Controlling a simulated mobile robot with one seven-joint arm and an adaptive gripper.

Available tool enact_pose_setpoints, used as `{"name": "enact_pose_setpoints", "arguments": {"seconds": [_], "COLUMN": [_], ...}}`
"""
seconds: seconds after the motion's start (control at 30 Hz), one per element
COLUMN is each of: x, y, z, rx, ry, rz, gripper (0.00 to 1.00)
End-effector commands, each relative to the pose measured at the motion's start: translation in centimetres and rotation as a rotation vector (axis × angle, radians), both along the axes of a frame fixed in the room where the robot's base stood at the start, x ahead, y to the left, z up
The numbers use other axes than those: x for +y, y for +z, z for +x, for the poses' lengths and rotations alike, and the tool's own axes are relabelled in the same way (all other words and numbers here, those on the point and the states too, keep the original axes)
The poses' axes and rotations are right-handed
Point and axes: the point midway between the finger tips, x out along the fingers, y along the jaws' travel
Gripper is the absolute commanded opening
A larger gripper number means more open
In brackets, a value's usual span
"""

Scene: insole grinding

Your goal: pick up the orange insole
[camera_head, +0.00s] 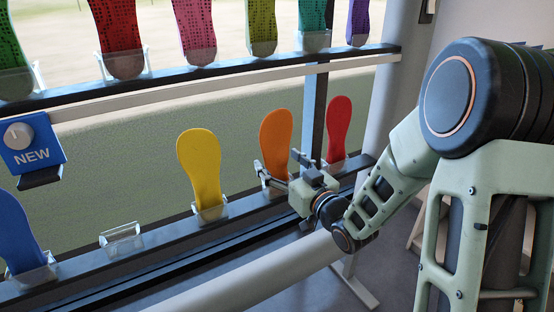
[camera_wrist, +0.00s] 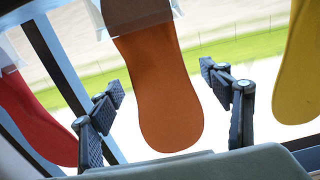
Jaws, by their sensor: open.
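The orange insole (camera_head: 276,138) stands upright in a clear holder on the lower rack, between the yellow and red insoles. In the wrist view the orange insole (camera_wrist: 160,85) hangs in the middle of the picture, between the fingers of my gripper (camera_wrist: 165,88). My gripper is open, with a finger on either side of the insole and a visible gap to each. In the head view my gripper (camera_head: 284,170) is at the lower part of the orange insole, just above the rack. I cannot tell from these views how deep the insole sits between the fingers.
The yellow insole (camera_head: 199,167) and red insole (camera_head: 338,128) stand close on either side. A blue insole (camera_head: 18,232) and an empty clear holder (camera_head: 121,237) are further left on the lower rack (camera_head: 165,250). An upper rack holds several insoles. A blue "NEW" box (camera_head: 33,146) hangs left.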

Motion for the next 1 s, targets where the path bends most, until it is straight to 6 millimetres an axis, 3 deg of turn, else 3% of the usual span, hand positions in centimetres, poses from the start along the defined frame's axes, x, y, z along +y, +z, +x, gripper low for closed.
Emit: {"name": "enact_pose_setpoints", "arguments": {"seconds": [0.27,0.67,1.0], "x": [0.15,0.13,0.21], "y": [0.01,0.01,0.33], "z": [0.22,0.20,0.31], "rx": [0.000,0.000,-0.001], "ry": [0.000,0.000,0.000], "rz": [0.000,0.000,0.000], "gripper": [0.71,0.27,0.27]}}
